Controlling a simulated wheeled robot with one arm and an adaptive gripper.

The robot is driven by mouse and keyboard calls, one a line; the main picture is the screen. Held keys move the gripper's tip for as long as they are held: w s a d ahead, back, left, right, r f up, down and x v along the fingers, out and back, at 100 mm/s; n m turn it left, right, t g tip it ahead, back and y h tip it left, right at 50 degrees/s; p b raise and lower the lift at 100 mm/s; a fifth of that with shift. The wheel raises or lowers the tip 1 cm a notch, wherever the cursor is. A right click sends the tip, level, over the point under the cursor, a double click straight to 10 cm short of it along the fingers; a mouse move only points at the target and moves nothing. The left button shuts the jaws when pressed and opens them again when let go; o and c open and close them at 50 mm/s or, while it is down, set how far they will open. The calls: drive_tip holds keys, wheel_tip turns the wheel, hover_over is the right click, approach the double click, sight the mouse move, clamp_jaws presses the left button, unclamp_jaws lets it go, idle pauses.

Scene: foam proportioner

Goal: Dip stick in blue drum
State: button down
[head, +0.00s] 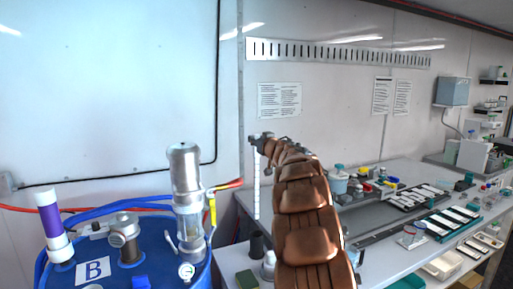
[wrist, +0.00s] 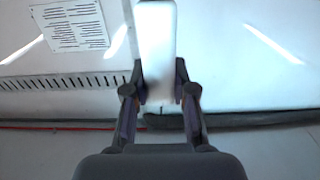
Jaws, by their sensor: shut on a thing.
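The blue drum (head: 150,262) stands at the lower left of the head view, with a white label marked B and fittings on its top. My gripper (head: 258,142) is shut on a white stick (head: 256,186) near its upper end. The stick hangs about upright, with faint marks along it, to the right of the drum and apart from it. Its lower end shows just above the bench region. In the wrist view, my gripper's fingers (wrist: 160,92) close on both sides of the broad white end of the stick (wrist: 157,45).
A metal-and-clear pump unit (head: 186,185) rises from the drum's right side, between drum centre and stick. A purple-and-white cylinder (head: 52,222) stands at the drum's left. Blue and red hoses run behind. The bench (head: 385,240) at right holds trays, jars and small containers.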

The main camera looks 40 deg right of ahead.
drive_tip(key=shift+r, duration=0.2)
wheel_tip(320, 180, up, 5)
drive_tip(key=p, duration=0.6)
wheel_tip(320, 180, up, 7)
idle(0.9)
